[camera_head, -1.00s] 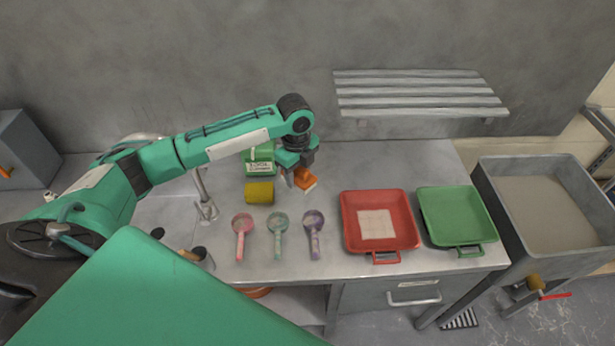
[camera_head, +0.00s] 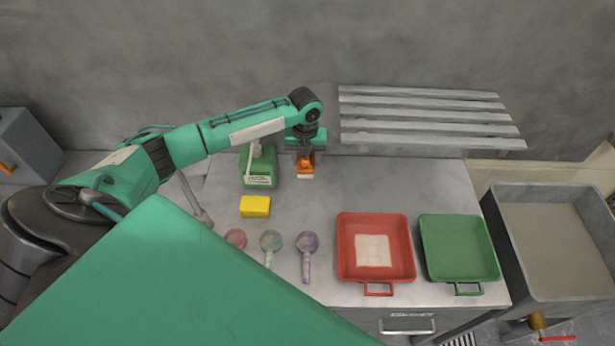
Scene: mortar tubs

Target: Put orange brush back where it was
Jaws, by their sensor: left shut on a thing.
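The orange brush (camera_head: 305,168) has an orange body and pale bristles at its lower edge. My left gripper (camera_head: 305,155) is shut on it. I cannot tell whether the bristles touch the table. My right gripper is not in view.
Pink (camera_head: 236,238), green (camera_head: 271,241) and purple (camera_head: 307,243) scoops lie nearer me. A red tub (camera_head: 345,270) and a green tub (camera_head: 460,250) stand right. A slatted shelf (camera_head: 430,115) hangs behind.

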